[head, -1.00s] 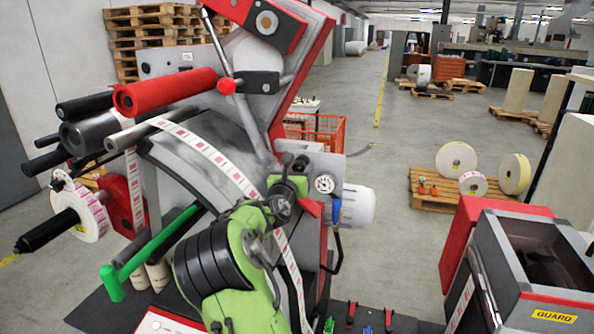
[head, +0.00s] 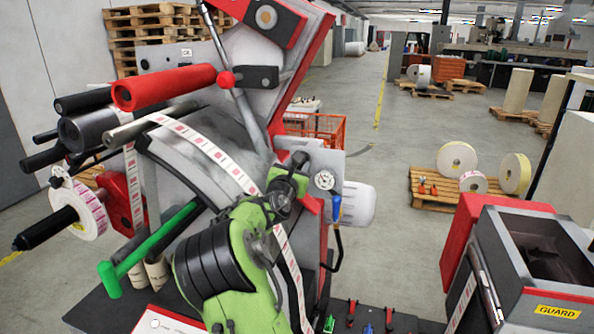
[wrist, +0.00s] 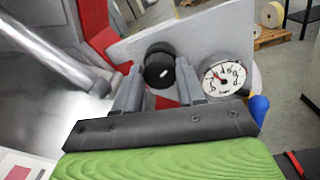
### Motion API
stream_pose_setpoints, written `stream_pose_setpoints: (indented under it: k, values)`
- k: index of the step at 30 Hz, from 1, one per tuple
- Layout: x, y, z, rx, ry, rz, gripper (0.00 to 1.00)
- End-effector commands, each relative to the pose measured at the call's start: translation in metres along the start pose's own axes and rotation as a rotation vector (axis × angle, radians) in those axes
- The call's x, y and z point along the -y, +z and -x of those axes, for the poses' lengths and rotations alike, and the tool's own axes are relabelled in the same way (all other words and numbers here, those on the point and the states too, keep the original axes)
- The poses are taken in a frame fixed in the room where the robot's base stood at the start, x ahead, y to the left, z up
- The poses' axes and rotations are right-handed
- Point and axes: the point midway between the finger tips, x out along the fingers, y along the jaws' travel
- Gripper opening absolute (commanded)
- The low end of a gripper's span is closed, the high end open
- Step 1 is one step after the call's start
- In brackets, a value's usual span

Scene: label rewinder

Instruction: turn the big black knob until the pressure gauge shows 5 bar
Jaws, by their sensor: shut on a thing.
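The big black knob (wrist: 159,68) sits on a grey panel, between the two fingers of my gripper (wrist: 158,76). The fingers are shut on its sides, and a small white mark shows on its face. The round white pressure gauge (wrist: 226,77) is just right of the knob. Its needle points up and to the left in the wrist view, but the numbers are too blurred for a sure reading. The gauge (head: 324,180) also shows in the head view, right of my gripper (head: 296,168). There my gripper and wrist mostly hide the knob.
A blue-handled part (head: 337,207) is just below the gauge, beside a pale motor (head: 358,204). The printed label web (head: 215,152) and red roller (head: 164,88) lie left of my arm. A red and grey guard box (head: 500,250) stands at right.

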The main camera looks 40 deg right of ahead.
Motion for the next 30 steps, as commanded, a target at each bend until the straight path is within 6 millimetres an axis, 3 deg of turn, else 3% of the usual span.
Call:
stream_pose_setpoints:
  k: [18,30]
  values:
    - [0.0017,-0.0022,0.0,0.028,0.001,-0.549,0.09]
    - [0.0015,-0.0013,0.0,0.033,0.0,-0.727,0.09]
